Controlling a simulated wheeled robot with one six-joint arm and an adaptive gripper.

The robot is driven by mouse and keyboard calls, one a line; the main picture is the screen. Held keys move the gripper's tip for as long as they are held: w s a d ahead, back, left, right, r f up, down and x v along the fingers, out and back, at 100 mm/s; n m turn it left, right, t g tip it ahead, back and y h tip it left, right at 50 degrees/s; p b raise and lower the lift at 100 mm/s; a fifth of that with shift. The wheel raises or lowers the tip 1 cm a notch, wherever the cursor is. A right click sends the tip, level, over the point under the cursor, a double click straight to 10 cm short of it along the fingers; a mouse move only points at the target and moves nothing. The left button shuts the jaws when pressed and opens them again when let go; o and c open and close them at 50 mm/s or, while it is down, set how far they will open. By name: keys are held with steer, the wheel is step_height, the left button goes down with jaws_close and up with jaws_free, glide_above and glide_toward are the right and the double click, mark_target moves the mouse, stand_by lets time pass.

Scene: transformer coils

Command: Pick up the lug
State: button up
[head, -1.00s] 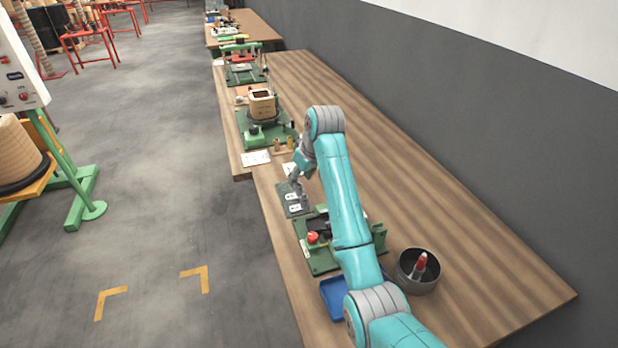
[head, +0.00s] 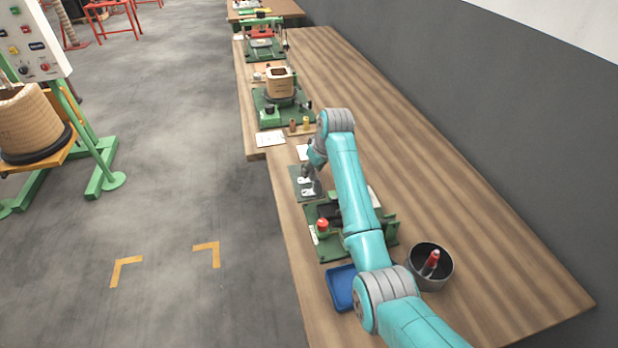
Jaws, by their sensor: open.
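A dark green mat (head: 296,172) lies on the bench near its left edge. Two small pale pieces lie on it, one farther (head: 303,181) and one nearer (head: 307,191); they look like lugs or their labels, too small to tell. My gripper (head: 313,191) points down over the mat's right side, close beside the nearer pale piece. It is open, with nothing seen between its fingers. Whether it touches the mat or a piece cannot be told. My arm hides part of the bench to the right.
A green fixture with a red knob (head: 322,225) stands just nearer than the mat. A blue tray (head: 339,287) and a dark round bowl (head: 446,279) with a red-tipped item (head: 431,262) are nearer still. A coil (head: 279,83) on a green stand is farther back. The bench's right side is clear.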

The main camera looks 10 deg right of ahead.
mark_target(311, 178)
steer(key=shift+x, duration=0.95)
jaws_close()
steer(key=shift+r, duration=0.1)
step_height(311, 178, up, 10)
